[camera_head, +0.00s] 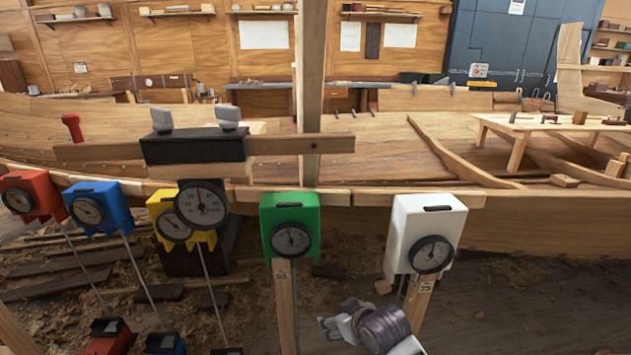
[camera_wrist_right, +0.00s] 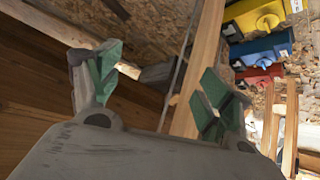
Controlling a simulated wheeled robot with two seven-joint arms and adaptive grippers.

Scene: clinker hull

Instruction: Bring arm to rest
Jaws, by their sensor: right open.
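My right gripper (camera_head: 328,324) is low in the head view, between the posts under the green gauge box (camera_head: 290,226) and the white gauge box (camera_head: 428,228). In the right wrist view the right gripper (camera_wrist_right: 160,95) shows its two green-padded fingers spread wide. Nothing is held between them. A wooden post passes behind the fingers in that view; I cannot tell how far off it is. My left gripper and left arm are not in the head view.
Red (camera_head: 32,192), blue (camera_head: 98,206) and yellow (camera_head: 178,220) gauge boxes hang in a row at left along the hull plank. A black block (camera_head: 193,148) sits on a crossbar above. A small wooden table (camera_head: 545,125) stands at right. Shaving-strewn floor lies below.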

